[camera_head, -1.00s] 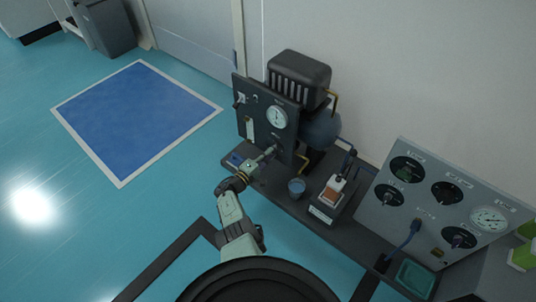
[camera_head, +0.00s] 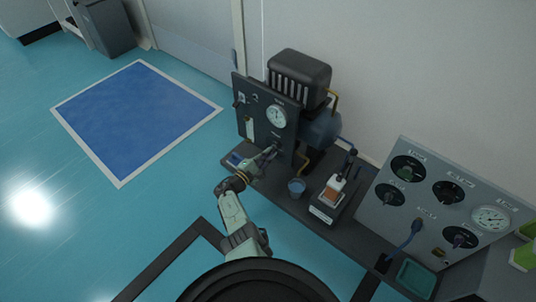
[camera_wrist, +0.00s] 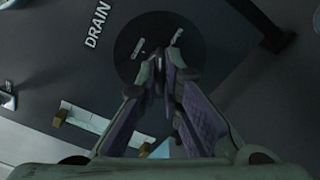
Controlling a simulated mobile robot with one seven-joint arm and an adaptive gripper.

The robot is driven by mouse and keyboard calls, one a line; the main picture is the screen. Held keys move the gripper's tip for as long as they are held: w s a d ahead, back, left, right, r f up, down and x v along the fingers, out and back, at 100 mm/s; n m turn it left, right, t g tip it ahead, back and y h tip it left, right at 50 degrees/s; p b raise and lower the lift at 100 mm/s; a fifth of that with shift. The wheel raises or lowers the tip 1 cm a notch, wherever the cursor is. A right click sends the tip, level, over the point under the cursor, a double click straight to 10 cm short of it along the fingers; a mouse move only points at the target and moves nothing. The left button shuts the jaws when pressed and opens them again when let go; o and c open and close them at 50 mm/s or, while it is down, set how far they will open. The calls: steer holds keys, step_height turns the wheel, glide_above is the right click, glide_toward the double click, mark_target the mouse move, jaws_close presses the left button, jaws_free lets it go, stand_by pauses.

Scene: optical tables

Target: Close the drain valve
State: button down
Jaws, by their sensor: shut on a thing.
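The drain valve shows in the wrist view as a dark round plate (camera_wrist: 204,50) beside the white "DRAIN" label (camera_wrist: 97,25) on the dark panel. Small pale lettering (camera_wrist: 138,48) is on the plate, too blurred to read surely. My gripper (camera_wrist: 163,72) is over the plate, its purple-padded fingers closed together at the tips on the valve's handle, which they mostly hide. In the head view my gripper (camera_head: 268,155) is at the lower front of the upright panel (camera_head: 252,108). The valve is hidden behind it there, so the handle's angle cannot be told.
A pressure gauge (camera_head: 277,117) is above my gripper on the panel, with a blue tank (camera_head: 322,130) behind. A grey panel with knobs (camera_head: 425,205) is further right.

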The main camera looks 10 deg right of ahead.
steer(key=n, duration=1.1)
steer(key=shift+p, duration=0.35)
steer(key=shift+n, duration=0.4)
steer(key=c, duration=1.8)
jaws_free()
steer(key=shift+o, duration=0.2)
steer(key=v, duration=0.7)
steer(key=shift+s+a, duration=0.2)
steer(key=shift+a, duration=0.05)
